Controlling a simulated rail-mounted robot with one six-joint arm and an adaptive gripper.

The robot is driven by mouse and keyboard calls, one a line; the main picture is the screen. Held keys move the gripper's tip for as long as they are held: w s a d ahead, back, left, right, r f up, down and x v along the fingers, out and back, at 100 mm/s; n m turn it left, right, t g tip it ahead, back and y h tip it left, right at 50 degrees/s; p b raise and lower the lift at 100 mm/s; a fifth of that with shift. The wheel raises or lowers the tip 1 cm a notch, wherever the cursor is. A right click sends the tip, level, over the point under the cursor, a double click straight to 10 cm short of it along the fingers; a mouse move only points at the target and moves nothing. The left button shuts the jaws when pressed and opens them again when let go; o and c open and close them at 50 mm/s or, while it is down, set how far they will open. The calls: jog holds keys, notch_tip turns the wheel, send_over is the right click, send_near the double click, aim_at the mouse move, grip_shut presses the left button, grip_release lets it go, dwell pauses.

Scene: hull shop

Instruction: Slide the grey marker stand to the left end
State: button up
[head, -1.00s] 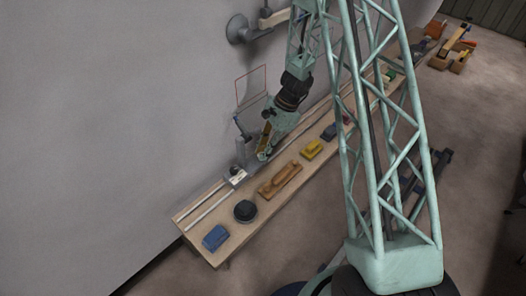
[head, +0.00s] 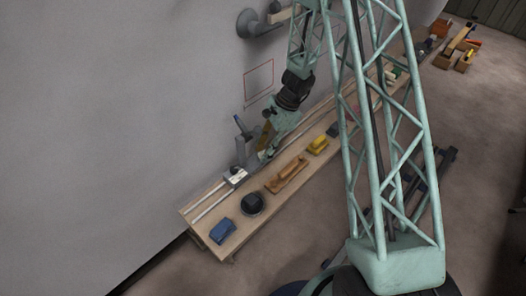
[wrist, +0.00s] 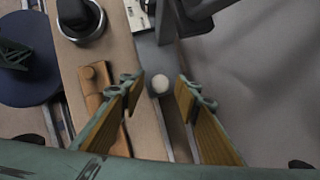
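The grey marker stand (head: 240,152) stands upright on the rail at the back of the bench, close to the wall, with a blue-tipped marker on it. In the wrist view its grey post (wrist: 165,22) shows at the top, and a round white knob (wrist: 160,84) sits on the grey strip below it. My gripper (head: 262,154) is just right of the post, low over the rail. In the wrist view my gripper (wrist: 160,88) has its fingers apart on either side of the knob, with gaps showing; whether they touch the stand elsewhere is hidden.
A white marked piece (head: 235,176) is beside the stand's foot. The rail (head: 207,205) is clear towards the bench's left end. A red outline (head: 259,81) marks the wall.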

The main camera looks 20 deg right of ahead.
jog(key=shift+r, duration=0.1)
jog(key=v, duration=1.1)
jog(key=shift+d+r, duration=0.15)
jog(key=shift+r, duration=0.25)
dwell(0.4)
